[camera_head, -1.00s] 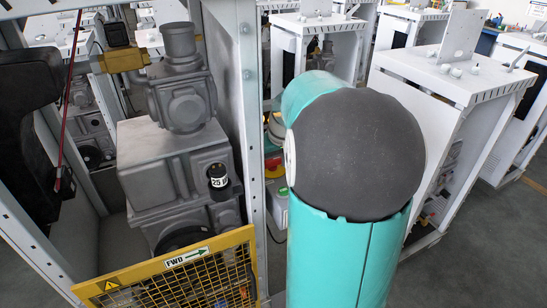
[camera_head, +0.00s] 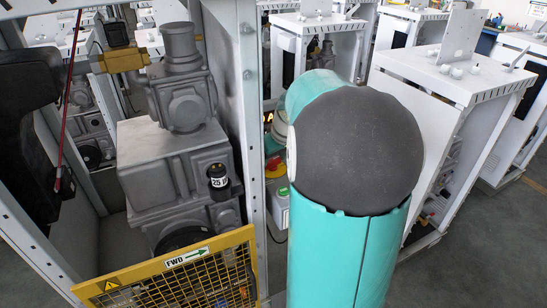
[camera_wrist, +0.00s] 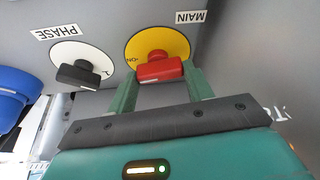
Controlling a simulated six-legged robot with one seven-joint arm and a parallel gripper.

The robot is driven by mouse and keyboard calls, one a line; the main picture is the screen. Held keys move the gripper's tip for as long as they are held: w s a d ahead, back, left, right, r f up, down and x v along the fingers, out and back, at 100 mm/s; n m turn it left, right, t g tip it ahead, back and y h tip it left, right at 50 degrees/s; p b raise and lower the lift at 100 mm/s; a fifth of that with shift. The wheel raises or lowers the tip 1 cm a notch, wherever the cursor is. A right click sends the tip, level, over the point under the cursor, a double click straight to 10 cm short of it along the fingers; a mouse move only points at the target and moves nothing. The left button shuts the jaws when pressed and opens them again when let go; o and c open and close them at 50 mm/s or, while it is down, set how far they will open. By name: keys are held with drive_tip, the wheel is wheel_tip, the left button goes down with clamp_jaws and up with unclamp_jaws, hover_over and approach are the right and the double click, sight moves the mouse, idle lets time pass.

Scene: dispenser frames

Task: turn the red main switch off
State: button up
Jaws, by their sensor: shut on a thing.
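The red main switch (camera_wrist: 160,70) is a red handle on a round yellow plate (camera_wrist: 157,45), under an upside-down MAIN label. The handle lies nearly level in the wrist view, its left end towards the ON mark. My gripper (camera_wrist: 160,80) has one green finger at each end of the handle and is shut on it. The fingers partly cover the lower edge of the plate. In the head view my teal arm hides the gripper; a small red and yellow part (camera_head: 276,167) shows beside the arm, too small to name surely.
A black PHASE knob (camera_wrist: 76,73) on a white disc sits left of the main switch, with a blue part (camera_wrist: 14,95) beyond it. In the head view a yellow mesh guard (camera_head: 180,285), grey machinery (camera_head: 180,165) and a frame post stand left of my arm.

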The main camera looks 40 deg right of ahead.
drive_tip(key=n+y, duration=0.1)
drive_tip(key=n, duration=0.3)
drive_tip(key=shift+d+y, duration=0.2)
drive_tip(key=shift+y, duration=0.2)
drive_tip(key=n+y, duration=0.1)
drive_tip(key=n, duration=0.3)
drive_tip(key=shift+w+g, duration=0.1)
drive_tip(key=shift+g, duration=0.2)
drive_tip(key=n+g+y, duration=0.1)
drive_tip(key=n, duration=0.2)
drive_tip(key=shift+w+d+n, duration=0.1)
drive_tip(key=shift+d+n, duration=0.05)
drive_tip(key=shift+n, duration=0.25)
drive_tip(key=n+g+y, duration=0.1)
drive_tip(key=n, duration=0.3)
drive_tip(key=shift+n+g, duration=0.3)
drive_tip(key=o, duration=1)
